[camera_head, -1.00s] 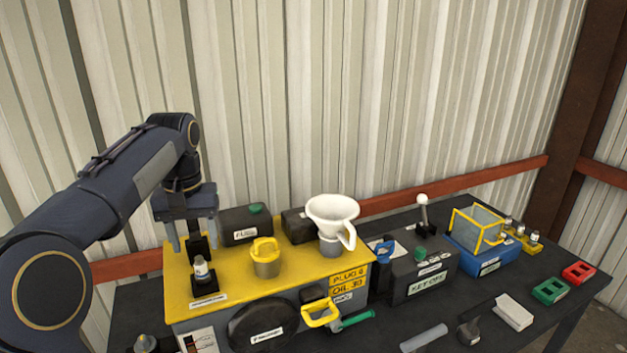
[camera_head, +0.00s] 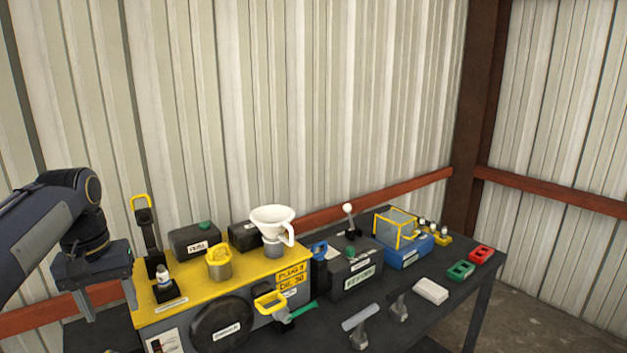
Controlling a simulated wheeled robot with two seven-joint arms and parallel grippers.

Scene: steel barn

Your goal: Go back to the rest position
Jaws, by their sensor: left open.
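My left gripper (camera_head: 84,304) is open and empty at the left of the view. Its fingers point down, just left of the yellow-topped box (camera_head: 185,298), and look apart from it. My left arm comes in from the left edge. My right gripper does not show. On the yellow top stand a black post with a yellow loop handle (camera_head: 142,208), a small bottle in a black holder (camera_head: 163,277), a yellow-rimmed cup (camera_head: 219,262) and a white funnel (camera_head: 272,222).
A corrugated wall with a red rail (camera_head: 345,199) stands behind.

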